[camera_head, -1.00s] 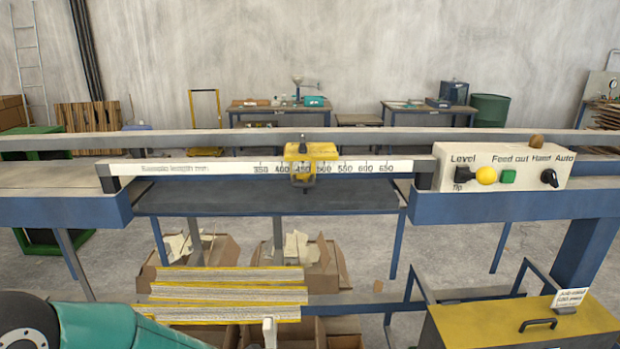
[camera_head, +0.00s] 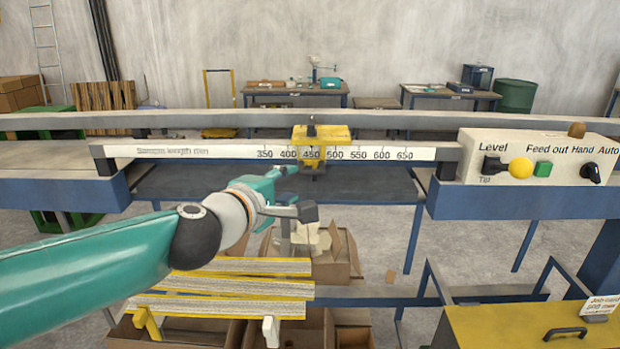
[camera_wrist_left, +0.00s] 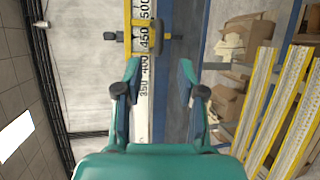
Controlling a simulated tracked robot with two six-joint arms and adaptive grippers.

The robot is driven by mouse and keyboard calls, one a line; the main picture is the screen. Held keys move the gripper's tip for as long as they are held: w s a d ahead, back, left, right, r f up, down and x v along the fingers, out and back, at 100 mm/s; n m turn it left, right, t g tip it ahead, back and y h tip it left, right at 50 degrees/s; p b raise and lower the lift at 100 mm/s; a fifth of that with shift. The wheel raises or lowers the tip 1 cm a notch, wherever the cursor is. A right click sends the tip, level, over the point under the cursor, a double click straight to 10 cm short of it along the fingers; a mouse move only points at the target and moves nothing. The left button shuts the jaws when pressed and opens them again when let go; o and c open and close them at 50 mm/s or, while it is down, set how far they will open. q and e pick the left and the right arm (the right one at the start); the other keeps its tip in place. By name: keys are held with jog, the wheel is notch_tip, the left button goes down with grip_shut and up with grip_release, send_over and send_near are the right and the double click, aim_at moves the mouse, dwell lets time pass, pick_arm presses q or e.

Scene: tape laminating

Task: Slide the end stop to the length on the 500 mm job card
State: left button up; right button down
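The yellow end stop (camera_head: 335,133) sits on the white length scale (camera_head: 220,151), with the 450 mark showing in its opening. It also shows in the wrist view (camera_wrist_left: 128,18), with a dark knob (camera_wrist_left: 155,38) across the scale. My left gripper (camera_head: 296,190) is open and empty, in front of and below the scale, slightly left of the end stop. In the wrist view its fingers (camera_wrist_left: 159,75) are spread, pointing at the end stop but apart from it. The job card (camera_head: 602,306) lies on the yellow box at lower right; its print is hard to read. My right gripper is out of view.
A control panel (camera_head: 530,157) with a yellow knob and green button stands right of the scale. Yellow-edged strips (camera_head: 235,287) are stacked below my left arm. Open cardboard boxes (camera_head: 335,262) stand on the floor behind. A long grey rail (camera_head: 400,119) runs behind the scale.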

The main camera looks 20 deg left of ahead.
aim_at(309, 174)
pick_arm(q)
jog(key=x, duration=1)
grip_shut()
